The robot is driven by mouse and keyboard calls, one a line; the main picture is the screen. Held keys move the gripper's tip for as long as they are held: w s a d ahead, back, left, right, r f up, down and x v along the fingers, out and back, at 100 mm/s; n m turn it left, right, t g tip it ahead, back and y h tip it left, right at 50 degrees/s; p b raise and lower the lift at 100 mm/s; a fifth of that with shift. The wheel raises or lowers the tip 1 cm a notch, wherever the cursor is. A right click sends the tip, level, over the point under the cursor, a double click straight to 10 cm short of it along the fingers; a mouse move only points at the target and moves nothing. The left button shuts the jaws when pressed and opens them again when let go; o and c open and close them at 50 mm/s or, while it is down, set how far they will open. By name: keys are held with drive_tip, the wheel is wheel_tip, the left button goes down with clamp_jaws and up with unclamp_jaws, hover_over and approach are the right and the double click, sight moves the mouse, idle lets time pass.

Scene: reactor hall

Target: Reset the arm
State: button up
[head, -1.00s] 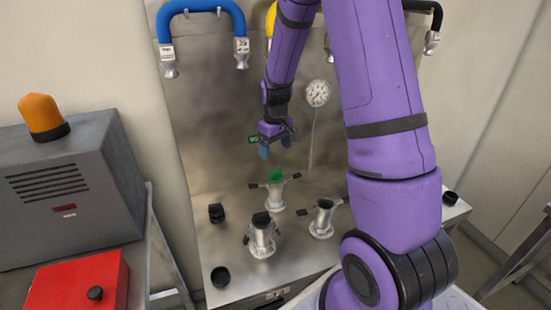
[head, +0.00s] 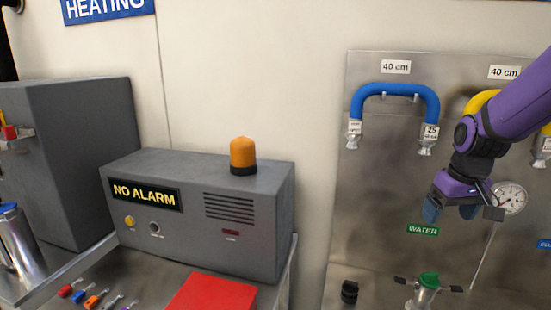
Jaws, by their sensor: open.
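My gripper (head: 454,208) hangs from my purple arm at the right of the head view, in front of the steel panel (head: 385,180). Its blue fingertips are apart and nothing is between them. It is just left of a round pressure gauge (head: 510,198) and above the green WATER label (head: 422,230). Below it stands a metal fitting with a green top (head: 428,281). The rest of my arm runs out of view at the upper right.
A blue hose (head: 396,91) and a yellow hose (head: 482,101) hang on the panel. A grey NO ALARM box (head: 200,215) with an orange beacon (head: 243,156) stands left, beside a red box (head: 212,293). Several small coloured items lie at the lower left. Bare wall separates box and panel.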

drive_tip(key=s+a+r+t, duration=0.1)
drive_tip(key=s+a+r, duration=0.1)
drive_tip(key=s, duration=0.4)
drive_tip(key=s+a+r+t, duration=0.1)
drive_tip(key=s+a+r, duration=0.1)
drive_tip(key=s+r, duration=0.3)
drive_tip(key=s+a+r+t, duration=0.1)
drive_tip(key=s+a+r, duration=0.2)
drive_tip(key=s, duration=0.6)
drive_tip(key=shift+r+m, duration=0.4)
drive_tip(key=shift+r, duration=0.2)
